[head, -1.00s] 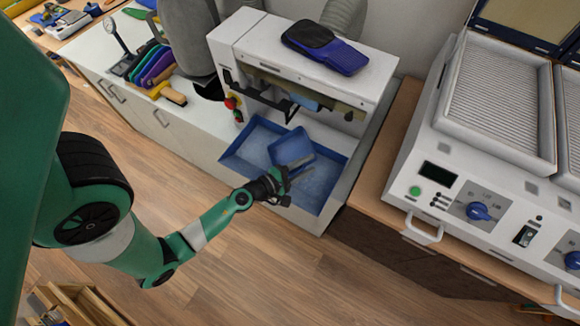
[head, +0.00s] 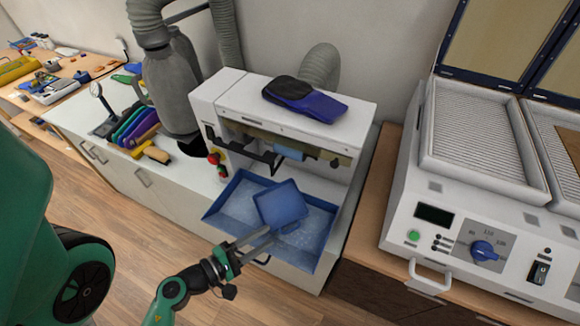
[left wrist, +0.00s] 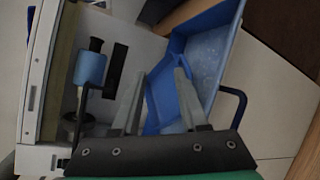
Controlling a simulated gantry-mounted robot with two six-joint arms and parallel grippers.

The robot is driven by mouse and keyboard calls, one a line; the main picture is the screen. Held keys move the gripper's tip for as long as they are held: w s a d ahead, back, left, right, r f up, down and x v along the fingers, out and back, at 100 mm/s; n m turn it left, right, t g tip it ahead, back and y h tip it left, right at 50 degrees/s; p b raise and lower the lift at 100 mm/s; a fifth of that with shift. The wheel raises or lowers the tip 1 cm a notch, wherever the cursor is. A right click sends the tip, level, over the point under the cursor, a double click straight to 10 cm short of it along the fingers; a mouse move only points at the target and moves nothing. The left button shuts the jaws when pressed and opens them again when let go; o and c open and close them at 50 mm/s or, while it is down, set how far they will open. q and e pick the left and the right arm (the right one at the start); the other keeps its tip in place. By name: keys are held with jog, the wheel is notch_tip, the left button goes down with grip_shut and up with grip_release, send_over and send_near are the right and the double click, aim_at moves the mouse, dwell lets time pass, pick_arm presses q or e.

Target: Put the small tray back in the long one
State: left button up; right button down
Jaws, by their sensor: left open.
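The long blue tray (head: 226,205) lies below the grinding machine at the front of the white cabinet. The small blue tray (head: 280,205) sits tilted over the middle of the long tray, its outline turned relative to it; I cannot tell what it rests on. My left gripper (head: 255,240) is open, its two grey fingers pointing at the small tray's near edge. In the left wrist view, the fingers (left wrist: 155,105) are apart, with blue tray surface between and beyond them, and the long tray (left wrist: 207,55) extends to the upper right. Whether the fingers touch the small tray is unclear. My right gripper is out of view.
The white grinding machine (head: 290,110) overhangs the trays, with a blue and black item (head: 305,98) on top. A forming press (head: 465,205) stands on the right. Coloured insoles (head: 135,128) stand at the left. Open floor lies in front.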

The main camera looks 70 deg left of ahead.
pick_arm(q)
jog(key=w+a+r+n+t+y, duration=0.2)
jog(key=w+a+r+n+y, duration=0.15)
jog(key=r+n, duration=0.75)
jog(key=w+a+r+n+t+y, duration=0.2)
jog(key=w+r+n+t+y, duration=0.15)
jog(key=r+n, duration=0.7)
jog(key=w+a+r+n+t+y, duration=0.25)
jog(key=w+r+n, duration=0.35)
jog(key=r, duration=0.9)
jog(key=w+d+r+n+t+h, duration=0.2)
jog(key=d+r+n+h, duration=0.6)
jog(key=d+r, duration=0.2)
jog(key=w+d+r+n+t+h, duration=0.2)
jog(key=d+r+n+h, duration=0.5)
jog(key=d, duration=0.5)
notch_tip(320, 180, up, 3)
jog(key=shift+w+f+n+t+h, duration=0.1)
jog(key=shift+w+n+t+h, duration=0.2)
jog(key=shift+h, duration=0.75)
jog(key=shift+s+a, duration=0.1)
